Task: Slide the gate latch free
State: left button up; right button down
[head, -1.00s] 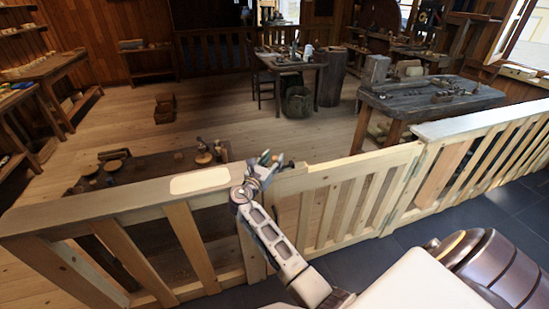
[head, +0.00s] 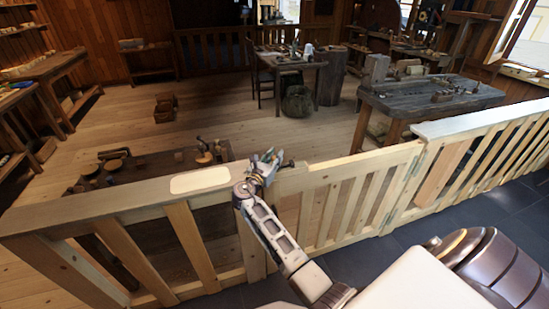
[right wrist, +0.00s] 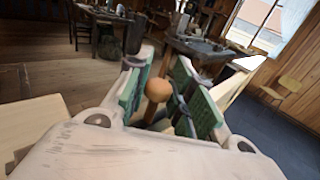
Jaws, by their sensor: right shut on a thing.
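The gate (head: 345,200) is pale slatted wood and stands in line with the fence, with no clear gap at its left end. A small dark piece, seemingly part of the latch (head: 288,165), shows at the gate's top left corner. My right gripper (head: 267,162) is at that corner, over the top rail, and covers most of the latch. In the right wrist view, a round wooden knob (right wrist: 158,90) sits between the green pads of the right gripper (right wrist: 163,82), which is shut on it. My left gripper is not in view.
The fence rail (head: 120,200) runs left of the gate, with a pale plate (head: 200,180) on top. More fence (head: 480,150) continues right. Beyond stand a low bench (head: 135,170) and a heavy workbench (head: 430,98), with open wooden floor (head: 230,115) between.

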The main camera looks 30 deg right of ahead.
jog(key=shift+s+d+p, duration=0.2)
jog(key=shift+d+p, duration=0.2)
jog(key=shift+d, duration=0.4)
jog(key=shift+s+d+p, duration=0.15)
jog(key=shift+d+p, duration=0.25)
jog(key=shift+d, duration=0.35)
jog(key=shift+s+d+p, duration=0.2)
jog(key=shift+d+p, duration=0.2)
jog(key=shift+d, duration=0.4)
jog(key=shift+r, duration=0.1)
jog(key=c, duration=1.6)
grip_release()
jog(key=o, duration=0.3)
jog(key=shift+d, duration=0.15)
